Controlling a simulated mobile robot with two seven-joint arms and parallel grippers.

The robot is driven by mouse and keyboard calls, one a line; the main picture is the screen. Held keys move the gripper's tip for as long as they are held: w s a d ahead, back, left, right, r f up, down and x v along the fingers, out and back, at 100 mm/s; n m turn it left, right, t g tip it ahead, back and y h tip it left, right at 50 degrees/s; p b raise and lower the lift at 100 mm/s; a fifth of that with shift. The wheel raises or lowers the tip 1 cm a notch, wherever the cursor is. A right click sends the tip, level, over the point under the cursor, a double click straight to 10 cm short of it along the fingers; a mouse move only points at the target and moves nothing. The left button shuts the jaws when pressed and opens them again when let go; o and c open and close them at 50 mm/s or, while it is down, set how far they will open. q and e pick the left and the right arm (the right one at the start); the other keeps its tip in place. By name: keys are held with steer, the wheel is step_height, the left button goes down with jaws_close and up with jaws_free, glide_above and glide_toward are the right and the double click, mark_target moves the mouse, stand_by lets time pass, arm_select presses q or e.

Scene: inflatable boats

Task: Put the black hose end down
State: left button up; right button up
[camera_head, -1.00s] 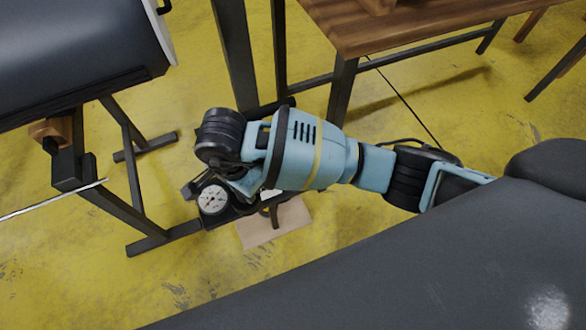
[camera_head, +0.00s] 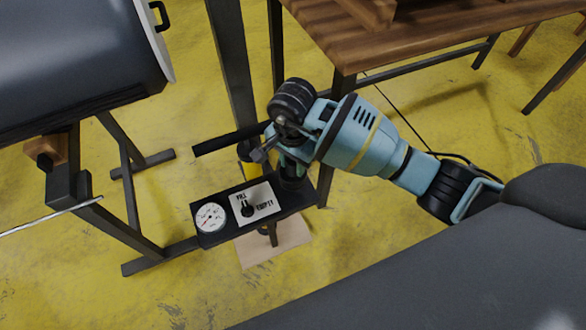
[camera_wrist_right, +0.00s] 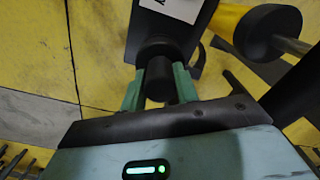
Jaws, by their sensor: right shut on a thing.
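My right gripper (camera_head: 290,168) is over the right end of a dark panel (camera_head: 222,232). In the right wrist view its two teal fingers (camera_wrist_right: 158,88) are shut on a black cylindrical piece, the black hose end (camera_wrist_right: 160,78). The piece is close to the panel's dark surface; I cannot tell if it touches. In the head view the gripper mostly hides it. The panel carries a round white gauge (camera_head: 210,217) and a white FILL/EMPTY plate (camera_head: 266,199) with a black lever. My left gripper is not in view.
A yellow cylinder with a black collar (camera_head: 249,152) stands behind the panel; it also shows in the wrist view (camera_wrist_right: 232,22). A wooden table (camera_head: 420,35) is at the upper right, a large dark cylinder (camera_head: 70,60) on a stand at the upper left. Yellow floor (camera_head: 60,290) is open at lower left.

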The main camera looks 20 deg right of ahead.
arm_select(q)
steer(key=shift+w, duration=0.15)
arm_select(e)
steer(key=shift+d, duration=0.1)
steer(key=shift+f, duration=0.25)
steer(key=shift+f+b, duration=0.5)
steer(key=shift+f, duration=1.05)
steer(key=o, duration=1)
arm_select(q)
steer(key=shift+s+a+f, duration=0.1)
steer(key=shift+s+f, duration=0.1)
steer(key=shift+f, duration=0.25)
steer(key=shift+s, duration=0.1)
arm_select(e)
steer(key=shift+r, duration=0.1)
steer(key=shift+r, duration=0.25)
step_height(320, 180, up, 10)
steer(key=shift+f+p, duration=0.1)
steer(key=shift+p, duration=1.15)
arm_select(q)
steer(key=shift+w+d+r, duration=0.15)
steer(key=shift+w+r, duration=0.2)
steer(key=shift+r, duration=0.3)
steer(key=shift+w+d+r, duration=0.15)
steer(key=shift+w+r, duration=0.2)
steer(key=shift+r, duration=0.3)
arm_select(e)
steer(key=shift+r, duration=0.85)
